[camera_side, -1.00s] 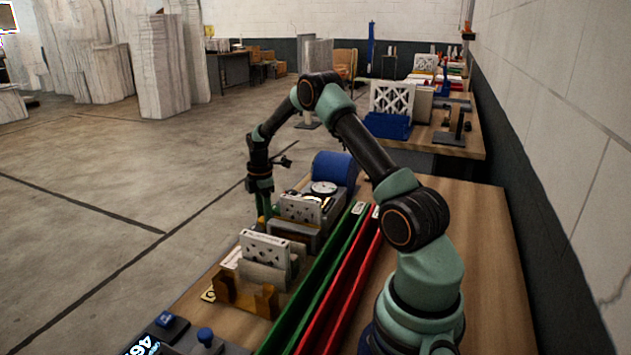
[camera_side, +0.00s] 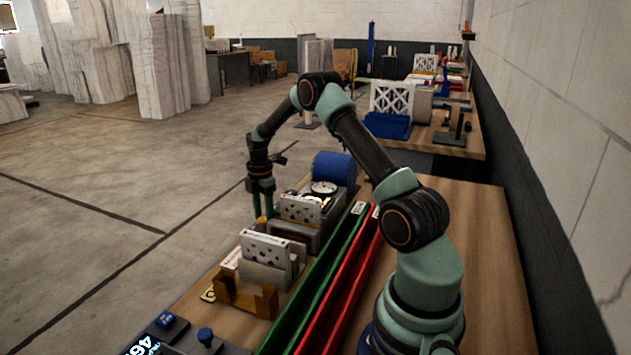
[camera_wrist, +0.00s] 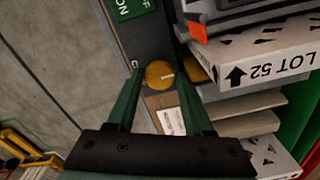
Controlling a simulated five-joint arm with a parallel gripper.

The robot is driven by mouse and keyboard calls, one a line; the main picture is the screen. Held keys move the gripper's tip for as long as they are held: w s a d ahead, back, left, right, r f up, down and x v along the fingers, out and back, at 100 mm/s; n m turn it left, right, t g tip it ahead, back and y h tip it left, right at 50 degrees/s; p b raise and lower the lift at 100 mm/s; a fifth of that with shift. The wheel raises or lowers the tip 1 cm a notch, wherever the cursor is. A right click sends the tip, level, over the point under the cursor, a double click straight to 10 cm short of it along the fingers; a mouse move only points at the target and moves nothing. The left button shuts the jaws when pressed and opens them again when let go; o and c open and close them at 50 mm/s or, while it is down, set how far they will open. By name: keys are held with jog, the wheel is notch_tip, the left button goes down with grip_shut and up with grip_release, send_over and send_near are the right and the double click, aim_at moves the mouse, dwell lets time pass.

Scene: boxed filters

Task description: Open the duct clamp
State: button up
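A round yellow knob (camera_wrist: 160,75) sits on a dark grey strip in the wrist view, and in the side view the knob (camera_side: 262,221) shows below my gripper (camera_side: 262,211). I take it to be part of the duct clamp, but cannot be sure. My gripper (camera_wrist: 161,82) is open. Its two green fingers are apart, one on each side of the knob, with a visible gap to it. It holds nothing. Whether the fingertips reach down to the knob's height is hard to tell.
A white filter box marked LOT 52 (camera_wrist: 268,66) stands close on the right. A grey housing with a dial (camera_side: 323,188) and a blue drum (camera_side: 334,168) are behind. Green (camera_side: 322,268) and red (camera_side: 343,284) rails run along the bench. Open floor lies left.

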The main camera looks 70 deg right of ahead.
jog(key=shift+o, duration=1.2)
jog(key=shift+s, duration=0.1)
